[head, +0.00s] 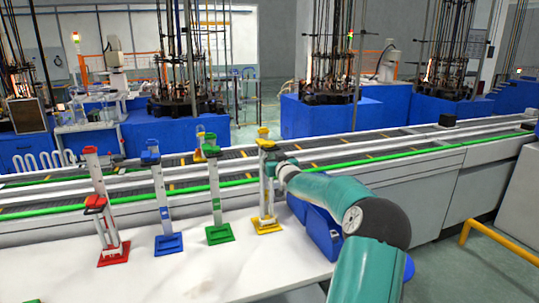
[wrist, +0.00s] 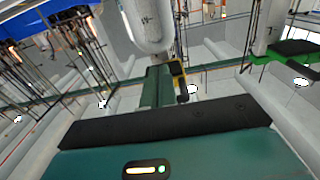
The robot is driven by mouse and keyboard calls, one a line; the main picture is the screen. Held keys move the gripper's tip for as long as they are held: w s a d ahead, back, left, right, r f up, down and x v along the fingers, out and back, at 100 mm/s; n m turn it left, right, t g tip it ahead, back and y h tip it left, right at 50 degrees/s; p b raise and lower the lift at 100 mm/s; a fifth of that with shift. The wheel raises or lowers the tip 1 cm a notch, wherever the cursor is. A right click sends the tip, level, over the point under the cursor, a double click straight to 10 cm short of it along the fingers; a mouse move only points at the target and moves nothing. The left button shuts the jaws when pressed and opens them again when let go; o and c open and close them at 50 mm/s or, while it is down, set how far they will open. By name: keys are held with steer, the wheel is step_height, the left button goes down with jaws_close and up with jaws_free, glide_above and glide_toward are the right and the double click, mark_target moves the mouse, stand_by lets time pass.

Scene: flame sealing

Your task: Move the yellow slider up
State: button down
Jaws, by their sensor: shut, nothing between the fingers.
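The yellow slider (head: 266,144) is a yellow block on an upright grey post with a yellow base plate (head: 267,226). It sits high on the post, just under the yellow top cap (head: 263,132). My gripper (head: 279,167) is at the right side of this post, a little below the slider, and its fingertips are partly hidden. I cannot tell whether it touches the post. In the wrist view, a yellow and black part (wrist: 178,69) shows beyond my teal gripper body, too small to identify surely. My gripper is shut and empty.
A green stand (head: 215,190), a blue stand (head: 165,200) and a red stand (head: 103,210) stand to the left on the white table (head: 200,275). The red slider (head: 95,203) is lower on its post. A blue bin (head: 318,228) is right of the yellow stand. A conveyor runs behind.

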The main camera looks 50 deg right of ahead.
steer(key=v, duration=1)
stand_by(0.3)
stand_by(0.4)
steer(key=w+a+f+n+g+y, duration=0.1)
steer(key=w+a+g, duration=0.15)
steer(key=a, duration=0.75)
steer(key=w+a+n+g+y, duration=0.15)
steer(key=w+a, duration=0.25)
steer(key=a, duration=0.5)
steer(key=s+a+n+g+y, duration=0.15)
steer(key=s+a, duration=0.25)
steer(key=a, duration=1.1)
steer(key=s+a+f+n+g+y, duration=0.1)
steer(key=s+a+f+g+y, duration=0.1)
steer(key=s+a, duration=0.9)
steer(key=s+a+f+n+g+y, duration=0.1)
steer(key=s+a+g+y, duration=0.1)
steer(key=s+a, duration=0.8)
steer(key=shift+s+a+f+y, duration=0.35)
steer(key=shift+a+f+y, duration=0.05)
steer(key=shift+a+y, duration=0.2)
